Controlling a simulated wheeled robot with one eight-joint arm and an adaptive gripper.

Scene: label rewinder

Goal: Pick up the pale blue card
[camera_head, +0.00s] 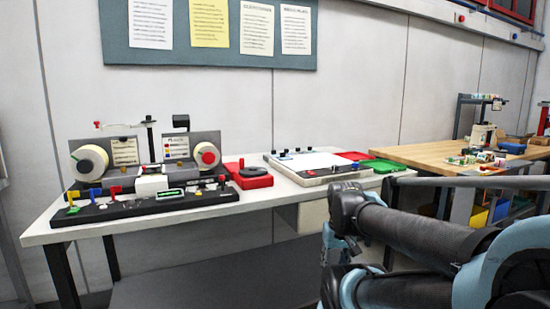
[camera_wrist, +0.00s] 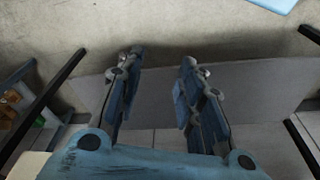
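A pale blue flat piece (camera_wrist: 275,4), which looks like the card, shows at the top right edge of the wrist view. Most of it is cut off by the frame, and it appears to lie on the grey floor. I cannot make out the card in the head view. My gripper (camera_wrist: 162,64) is open, with its two blue fingers apart and nothing between them. The card is beyond the fingertips and off to the right in the wrist view, apart from them.
A white bench (camera_head: 260,204) carries a label rewinder (camera_head: 130,205), a red device (camera_head: 248,178) and a green tray (camera_head: 384,165). A wooden bench (camera_head: 430,154) stands to the right. In the wrist view, dark legs and a grey lower shelf (camera_wrist: 255,88) are near the fingers.

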